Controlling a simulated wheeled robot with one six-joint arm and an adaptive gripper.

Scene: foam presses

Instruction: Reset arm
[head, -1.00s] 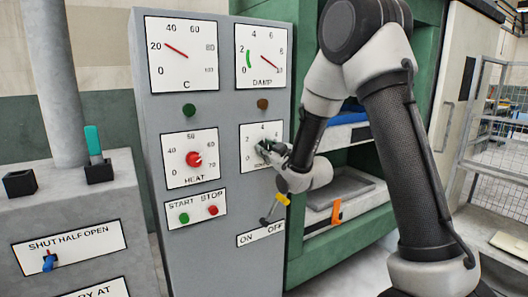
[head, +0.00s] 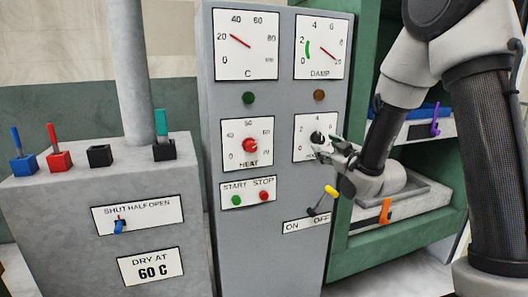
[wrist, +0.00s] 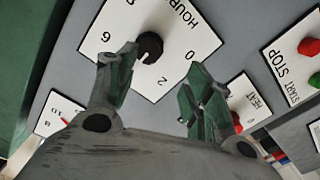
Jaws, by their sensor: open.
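My gripper (head: 336,147) is in front of the grey control panel (head: 279,195), beside the HOURS dial (head: 302,150). In the wrist view my gripper (wrist: 160,68) is open, with its two greenish fingers apart and nothing between them. The black dial knob (wrist: 149,46) shows just beyond the fingertips, clear of them as far as I can tell. In the head view the same knob (head: 316,137) shows just left of the fingers.
The ON/OFF lever (head: 323,199) with a yellow tip is just below my gripper. The green press (head: 375,237) stands close at the right, with orange (head: 385,211) and purple (head: 435,122) handles. A grey console (head: 60,210) with several small levers stands at the left.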

